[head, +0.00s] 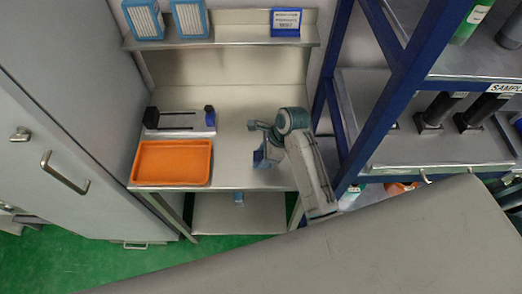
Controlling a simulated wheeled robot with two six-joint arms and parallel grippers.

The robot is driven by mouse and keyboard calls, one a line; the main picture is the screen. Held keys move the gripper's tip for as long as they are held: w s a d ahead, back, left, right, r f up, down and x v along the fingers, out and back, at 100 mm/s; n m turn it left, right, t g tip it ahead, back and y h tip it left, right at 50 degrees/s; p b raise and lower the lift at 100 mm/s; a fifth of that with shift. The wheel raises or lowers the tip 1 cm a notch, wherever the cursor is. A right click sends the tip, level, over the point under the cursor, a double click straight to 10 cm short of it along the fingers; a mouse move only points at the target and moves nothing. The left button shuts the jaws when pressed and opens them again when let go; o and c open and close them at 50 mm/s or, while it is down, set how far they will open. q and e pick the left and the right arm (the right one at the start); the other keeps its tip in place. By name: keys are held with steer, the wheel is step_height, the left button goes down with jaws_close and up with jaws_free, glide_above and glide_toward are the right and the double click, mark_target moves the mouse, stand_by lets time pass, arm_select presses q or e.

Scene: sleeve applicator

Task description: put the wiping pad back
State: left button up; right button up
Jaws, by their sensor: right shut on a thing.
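My right gripper (267,141) is over the right part of the steel bench, its arm coming in from the lower right. It is shut on a small blue thing (260,158), which appears to be the wiping pad; the gripper and wrist partly hide it. I cannot tell whether the blue thing touches the bench top. My left gripper is not in view.
The steel bench (233,150) holds an orange tray (172,181) at front left and a black-and-grey fixture (180,122) behind it. Blue-white boxes (189,20) and a blue sign (286,22) are on the upper shelf. A blue rack (401,77) stands close right.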

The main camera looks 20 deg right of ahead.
steer(key=o, duration=0.7)
steer(key=shift+s, duration=0.15)
steer(key=shift+o, duration=0.9)
steer(key=shift+s, duration=0.15)
steer(key=shift+s+r, duration=0.1)
steer(key=shift+w+d+r, duration=0.15)
steer(key=shift+w, duration=0.05)
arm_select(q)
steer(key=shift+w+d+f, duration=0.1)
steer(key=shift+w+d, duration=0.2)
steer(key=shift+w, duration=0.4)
arm_select(e)
steer(key=v, duration=1.1)
steer(key=shift+s+r, duration=0.2)
steer(key=shift+r, duration=0.15)
